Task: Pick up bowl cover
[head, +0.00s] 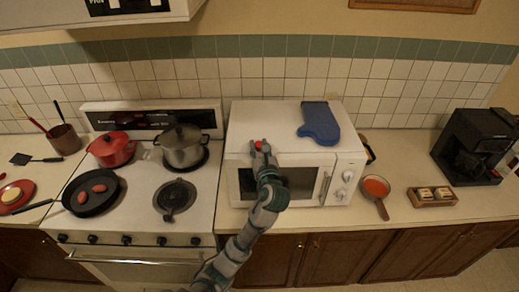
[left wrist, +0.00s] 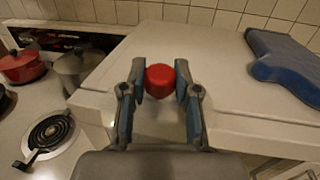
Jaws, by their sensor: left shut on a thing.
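A small red round thing (head: 258,145), which may be the bowl cover, is at the front part of the white microwave's (head: 240,112) top. In the left wrist view the red thing (left wrist: 160,80) sits between the two fingers of my left gripper (left wrist: 159,82). My left gripper (head: 261,150) is shut on it. The fingers hide its sides, and I cannot tell whether it still touches the microwave top. My right gripper is not in view.
A blue oven mitt (head: 319,122) lies on the microwave top at the right. The stove to the left holds a red pot (head: 111,148), a steel pot (head: 183,147) and a black pan (head: 92,192). A coffee maker (head: 474,146) stands on the right counter.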

